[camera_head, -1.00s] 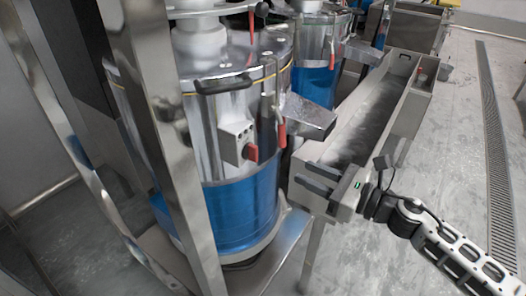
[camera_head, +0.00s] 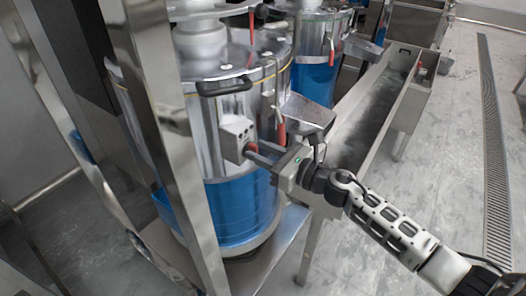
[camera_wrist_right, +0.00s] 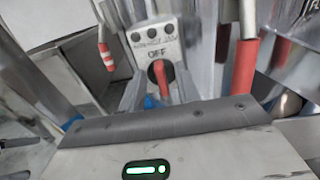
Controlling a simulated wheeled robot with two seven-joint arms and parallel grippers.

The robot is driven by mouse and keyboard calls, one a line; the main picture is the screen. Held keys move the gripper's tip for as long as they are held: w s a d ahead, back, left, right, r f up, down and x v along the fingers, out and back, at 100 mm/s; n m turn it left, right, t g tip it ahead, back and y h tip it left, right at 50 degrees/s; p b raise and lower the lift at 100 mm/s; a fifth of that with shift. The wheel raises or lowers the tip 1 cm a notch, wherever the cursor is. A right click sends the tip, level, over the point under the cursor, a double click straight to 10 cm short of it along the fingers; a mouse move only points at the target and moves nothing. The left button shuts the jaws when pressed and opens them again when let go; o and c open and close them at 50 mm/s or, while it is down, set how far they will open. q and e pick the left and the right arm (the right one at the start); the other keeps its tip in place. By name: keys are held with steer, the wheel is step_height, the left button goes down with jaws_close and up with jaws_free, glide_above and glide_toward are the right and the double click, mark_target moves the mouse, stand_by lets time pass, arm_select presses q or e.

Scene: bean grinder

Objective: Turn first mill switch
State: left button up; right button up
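The first mill (camera_head: 235,200) is a steel drum with a blue lower band, left of centre in the head view. Its grey switch box (camera_head: 236,136) carries a red knob (camera_wrist_right: 158,74) below the label "OFF" in the right wrist view. My right gripper (camera_head: 257,153) reaches in from the right to the box. In the wrist view its two fingers (camera_wrist_right: 158,88) stand apart, one on each side of the knob. I cannot tell whether they touch it. In the head view the gripper partly hides the knob. My left gripper is not in view.
A red-handled lever (camera_head: 281,133) hangs just right of the switch box; its red handle (camera_wrist_right: 245,66) is close to the right finger. A metal chute (camera_head: 308,112) juts out above my gripper. A long steel trough (camera_head: 375,115) runs behind it. Open floor lies to the right.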

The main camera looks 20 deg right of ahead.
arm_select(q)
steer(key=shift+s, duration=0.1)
arm_select(e)
jaws_close()
steer(key=shift+m, duration=0.3)
arm_select(q)
steer(key=p, duration=0.2)
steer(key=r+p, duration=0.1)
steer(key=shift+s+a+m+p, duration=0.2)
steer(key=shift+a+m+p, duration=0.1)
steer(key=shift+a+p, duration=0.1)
arm_select(e)
steer(key=m, duration=0.5)
steer(key=f+m, duration=0.1)
steer(key=m, duration=0.5)
steer(key=d+m, duration=0.1)
steer(key=m, duration=0.5)
steer(key=shift+w+f, duration=0.15)
steer(key=shift+w, duration=0.2)
steer(key=shift+m, duration=0.3)
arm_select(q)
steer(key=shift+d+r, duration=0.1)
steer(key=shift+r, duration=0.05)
arm_select(e)
steer(key=shift+a, duration=0.1)
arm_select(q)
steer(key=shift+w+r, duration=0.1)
arm_select(e)
jaws_free()
